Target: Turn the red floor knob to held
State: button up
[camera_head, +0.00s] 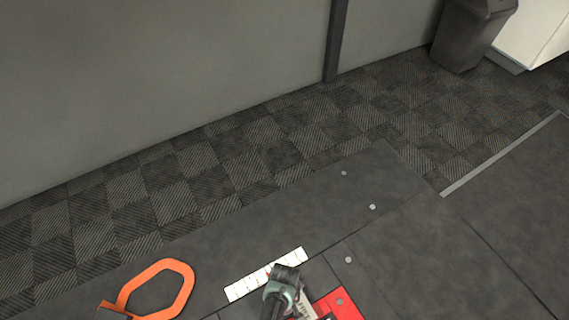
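A flat red piece (343,301) with a grey round fastener shows on the dark floor plates at the bottom edge. A pale label with dark lettering (306,309) lies beside it, partly covered. I cannot make out a separate red knob or its setting. The dark and grey-green end of what looks like my arm, with my gripper (283,284), reaches in from the bottom edge, just left of the red piece. Its fingers are not clear, and I cannot tell whether it touches anything. A white strip with tick marks and a small red mark (240,289) lies just beyond it.
An orange ring-shaped loop (186,274) lies at the lower left. Dark floor plates (420,255) with several round studs spread right. Checkered carpet (240,160) runs along the grey wall (150,80). A dark bin (464,38) and a white cabinet (533,30) stand at the upper right.

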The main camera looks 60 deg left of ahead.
dwell(0.4)
jog(key=o, duration=1.3)
jog(key=shift+r, duration=0.1)
notch_tip(320, 180, up, 13)
jog(key=p, duration=0.9)
